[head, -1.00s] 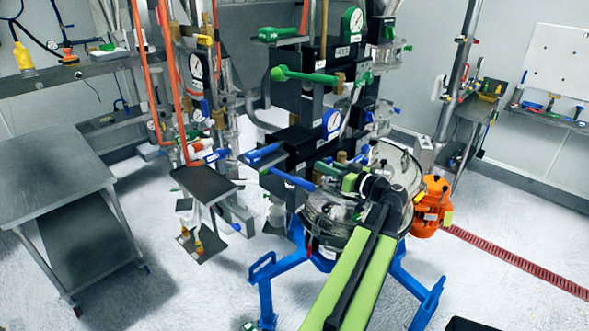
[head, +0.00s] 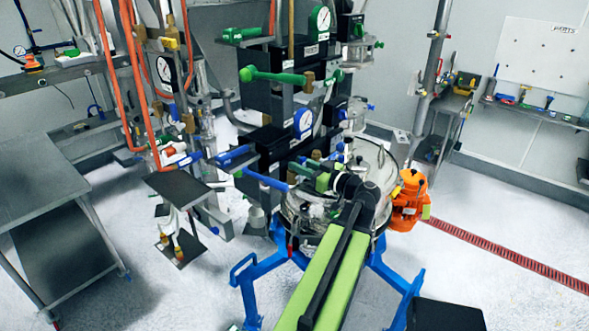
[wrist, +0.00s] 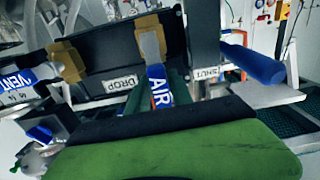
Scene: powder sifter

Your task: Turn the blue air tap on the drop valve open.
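The drop valve is a dark block with a white DROP label (wrist: 121,83) in the wrist view. Its air tap (wrist: 160,90) has a blue AIR tag and stands out from a tan fitting, pointing toward my gripper. My gripper (wrist: 163,88) has a dark green finger on each side of the tap, very close to it. I cannot tell whether they press on it; the wide green pad below hides the lower part. A white SHUT label (wrist: 206,73) is right of the tap. In the head view my gripper (head: 302,168) is beside the black valve stack, partly hidden.
A blue VENT tap (wrist: 20,82) is at the left in the wrist view, and a thick blue handle (wrist: 252,62) is at the right. In the head view, a round steel vessel (head: 372,165), an orange motor (head: 409,195) and a blue stand (head: 250,275) surround my arm.

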